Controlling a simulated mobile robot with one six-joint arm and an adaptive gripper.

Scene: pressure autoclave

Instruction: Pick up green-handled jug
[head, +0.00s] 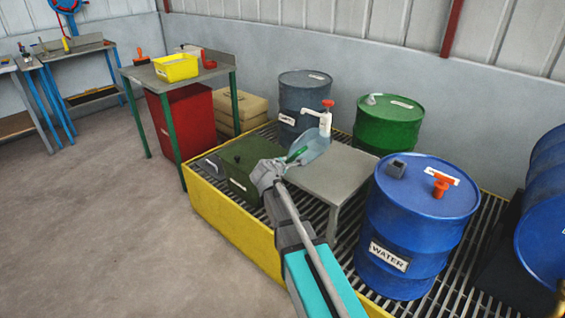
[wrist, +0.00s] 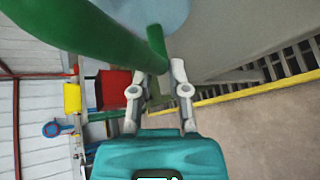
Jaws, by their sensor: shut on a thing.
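The green-handled jug (head: 316,146) is pale blue and see-through, at the back left corner of the grey stand in the head view. Its green handle (head: 297,154) faces my gripper (head: 283,163). In the wrist view the handle (wrist: 100,38) crosses the upper left, large and close. The pale blue jug body (wrist: 160,10) shows at the top edge. My gripper's fingers (wrist: 158,72) meet the green handle's end and are shut on it. I cannot tell whether the jug's base touches the stand, as the contact is hidden.
The grey stand (head: 340,172) has a bare top. A white pump (head: 324,122) with a red cap rises just behind the jug. A blue water drum (head: 415,235) is at right, a green drum (head: 388,125) behind. A dark green can (head: 240,160) is left, inside the yellow-edged grating (head: 228,222).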

